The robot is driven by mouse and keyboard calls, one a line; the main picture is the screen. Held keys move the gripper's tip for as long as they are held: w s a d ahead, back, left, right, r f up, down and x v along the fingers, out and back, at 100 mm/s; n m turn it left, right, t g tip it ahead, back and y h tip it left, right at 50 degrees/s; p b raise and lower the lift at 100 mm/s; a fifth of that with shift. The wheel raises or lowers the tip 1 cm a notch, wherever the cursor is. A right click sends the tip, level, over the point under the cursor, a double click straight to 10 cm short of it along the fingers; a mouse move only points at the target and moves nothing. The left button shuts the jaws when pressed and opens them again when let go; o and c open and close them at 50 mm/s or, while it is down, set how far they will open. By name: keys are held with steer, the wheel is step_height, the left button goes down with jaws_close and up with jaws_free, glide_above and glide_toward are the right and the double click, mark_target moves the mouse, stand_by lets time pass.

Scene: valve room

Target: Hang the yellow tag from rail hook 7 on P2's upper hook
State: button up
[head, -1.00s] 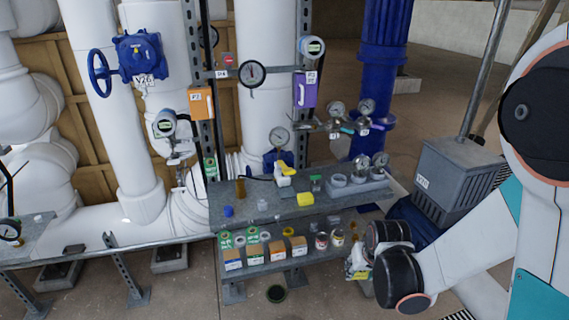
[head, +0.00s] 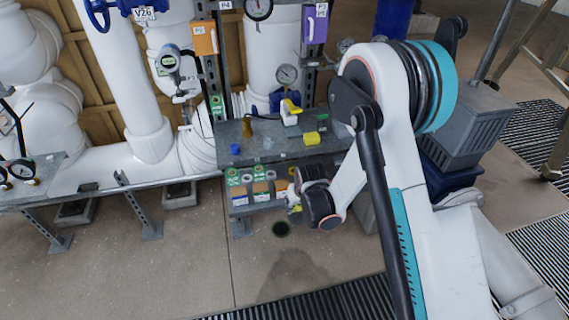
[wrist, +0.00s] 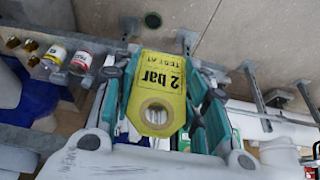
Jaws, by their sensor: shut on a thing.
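The yellow tag (wrist: 160,85) fills the middle of the wrist view. It reads "2 bar" upside down and has a round metal-rimmed eyelet (wrist: 157,114). My gripper (wrist: 160,112) is shut on it, with teal-and-grey fingers at its two sides. In the head view my gripper (head: 294,202) is low, in front of the lower shelf, and mostly hidden by my wrist. An orange box (head: 204,38) and a purple box (head: 314,23) hang on posts behind the bench. I cannot make out P2's upper hook or rail hook 7.
The grey bench (head: 270,152) carries a blue cap (head: 235,149), a yellow block (head: 312,138) and a yellow-handled device (head: 291,112). Small boxes (head: 240,196) fill the lower shelf. My arm hides the bench's right end. The floor (head: 180,270) at front left is clear.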

steer(key=shift+a+f, duration=0.15)
steer(key=w+a+b, duration=0.2)
steer(key=w, duration=0.6)
steer(key=w+a+b, duration=0.2)
steer(key=w+a, duration=0.1)
steer(key=w, duration=0.6)
steer(key=shift+w, duration=0.15)
steer(key=shift+f, duration=0.1)
